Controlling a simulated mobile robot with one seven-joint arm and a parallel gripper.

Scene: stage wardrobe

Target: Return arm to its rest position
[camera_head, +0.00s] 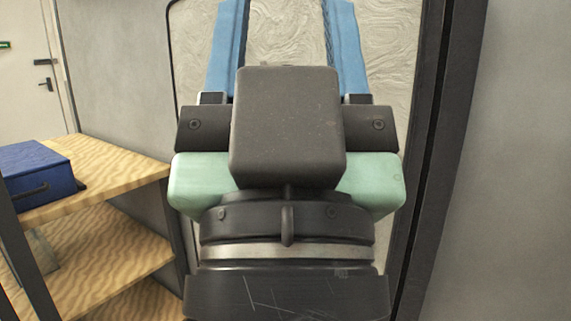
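My gripper (287,22) fills the middle of the head camera view, seen from its back. Its dark wrist and block with pale green sides are close to the camera. Two blue fingers reach up and away, cut off by the top edge, so their tips are out of view. The fingers stand well apart, and nothing shows between them except the pale swirled panel behind. The dark block hides the inner base of the fingers. The rest of my arm is mostly out of view.
A wooden shelf unit (118,170) stands at left, with a blue box (35,172) on its top board. A pale swirled panel (385,45) in a dark frame (432,130) is behind my gripper. Grey wall (515,160) is at right; a door (25,85) is far left.

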